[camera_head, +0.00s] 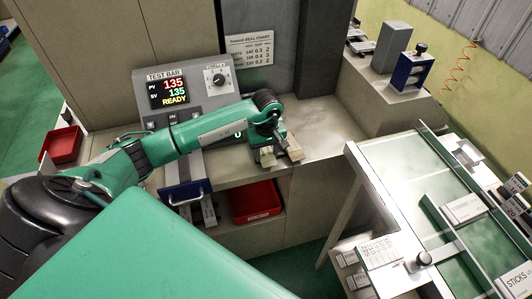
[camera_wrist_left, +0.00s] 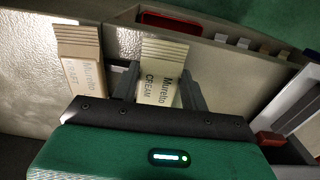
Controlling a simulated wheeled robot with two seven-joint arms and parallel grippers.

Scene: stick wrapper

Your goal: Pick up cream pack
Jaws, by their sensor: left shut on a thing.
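The cream pack (camera_wrist_left: 159,72) is pale, with a ridged end and the words "Muretto CREAM" in the left wrist view. My left gripper (camera_wrist_left: 160,82) is shut on it, one dark finger on each side. In the head view, my left gripper (camera_head: 270,151) is low over the beige counter, with its packs small and partly hidden by the arm. Whether the pack still touches the counter cannot be told. My right gripper is not in view.
A test bar panel (camera_head: 175,94) reads READY behind my arm. A red bin (camera_head: 255,201) sits below the counter. A work table (camera_head: 405,190) with rails stands at right.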

